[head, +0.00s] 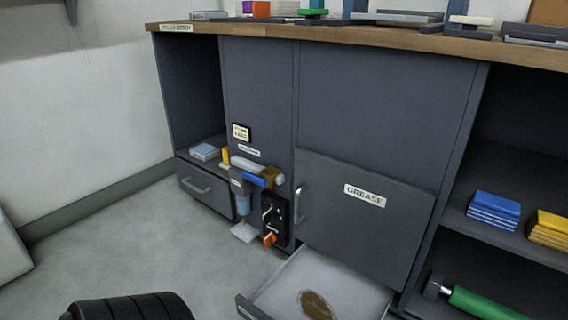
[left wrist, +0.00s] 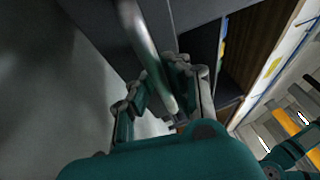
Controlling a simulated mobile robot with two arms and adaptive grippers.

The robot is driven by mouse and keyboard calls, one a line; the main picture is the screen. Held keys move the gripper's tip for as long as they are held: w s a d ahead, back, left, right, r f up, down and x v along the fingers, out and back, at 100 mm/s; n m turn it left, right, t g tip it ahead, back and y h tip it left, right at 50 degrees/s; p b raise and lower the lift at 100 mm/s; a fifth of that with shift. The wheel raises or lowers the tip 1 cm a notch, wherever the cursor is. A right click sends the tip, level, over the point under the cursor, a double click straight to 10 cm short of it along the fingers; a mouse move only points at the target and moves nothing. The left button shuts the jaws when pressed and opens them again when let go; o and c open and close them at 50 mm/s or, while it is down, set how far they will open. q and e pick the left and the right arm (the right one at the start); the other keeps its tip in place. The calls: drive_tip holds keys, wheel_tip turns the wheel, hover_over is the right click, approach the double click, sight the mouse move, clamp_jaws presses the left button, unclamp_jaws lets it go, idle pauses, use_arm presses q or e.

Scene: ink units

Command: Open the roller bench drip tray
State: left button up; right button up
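The drip tray (head: 280,278) is a pale, shallow drawer low in the roller bench. It is pulled out, and a brown stain (head: 316,306) shows on its floor. Its dark front (head: 250,308) is partly cut off by the picture's bottom edge. In the left wrist view, a grey bar handle (left wrist: 146,42) runs between the fingers of my left gripper (left wrist: 158,72). The fingertips sit close on both sides of the bar and look shut on it. My left gripper does not show in the head view. My right gripper is in neither view.
The closed GREASE panel (head: 370,225) with its upright handle (head: 299,203) is above the tray. A filter unit (head: 244,200) and a black switch box (head: 272,222) project from the bench left of it. A closed drawer (head: 203,188) is further left.

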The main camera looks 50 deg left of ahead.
use_arm(q)
drive_tip(key=o, duration=0.4)
drive_tip(key=v, duration=1.2)
idle(0.3)
